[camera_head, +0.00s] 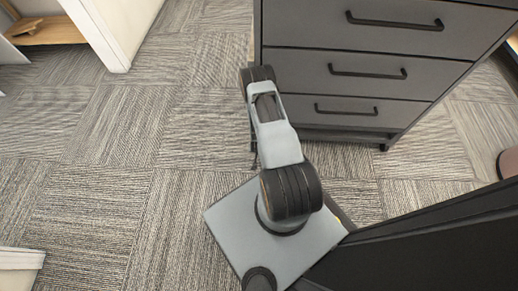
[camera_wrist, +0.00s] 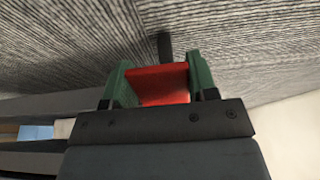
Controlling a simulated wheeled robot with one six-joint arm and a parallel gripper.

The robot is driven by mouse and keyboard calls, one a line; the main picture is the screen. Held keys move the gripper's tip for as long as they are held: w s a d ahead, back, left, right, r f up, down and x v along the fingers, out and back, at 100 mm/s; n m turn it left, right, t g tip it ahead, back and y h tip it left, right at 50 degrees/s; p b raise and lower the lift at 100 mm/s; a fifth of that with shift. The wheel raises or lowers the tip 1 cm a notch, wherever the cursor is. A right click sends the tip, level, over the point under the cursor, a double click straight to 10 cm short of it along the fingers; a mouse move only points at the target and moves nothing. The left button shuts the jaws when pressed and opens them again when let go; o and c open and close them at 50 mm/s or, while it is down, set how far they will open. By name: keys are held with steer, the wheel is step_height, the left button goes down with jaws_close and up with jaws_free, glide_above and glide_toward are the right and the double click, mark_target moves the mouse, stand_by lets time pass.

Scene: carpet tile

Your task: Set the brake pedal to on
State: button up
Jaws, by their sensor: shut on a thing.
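In the wrist view, a red flat piece (camera_wrist: 162,88), which looks like the brake pedal, sits between the two green fingers of my gripper (camera_wrist: 160,74). The fingers press on it from both sides. A dark narrow bar (camera_wrist: 165,46) shows just beyond the red piece, against the carpet; I cannot tell whether they are joined. In the head view, my arm reaches to the left side of a dark grey drawer cabinet (camera_head: 362,75), low near the floor. The fingers and the pedal are hidden there. The pedal's on or off position cannot be read.
The cabinet has several drawers with black bar handles (camera_head: 368,72). Carpet tile floor (camera_head: 130,140) lies open to the left. A white panel (camera_head: 112,32) stands at the upper left. A black surface (camera_head: 440,240) fills the lower right.

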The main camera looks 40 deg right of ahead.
steer(key=o, duration=1.3)
steer(key=p+v, duration=0.6)
steer(key=v, duration=0.7)
steer(key=shift+r, duration=0.35)
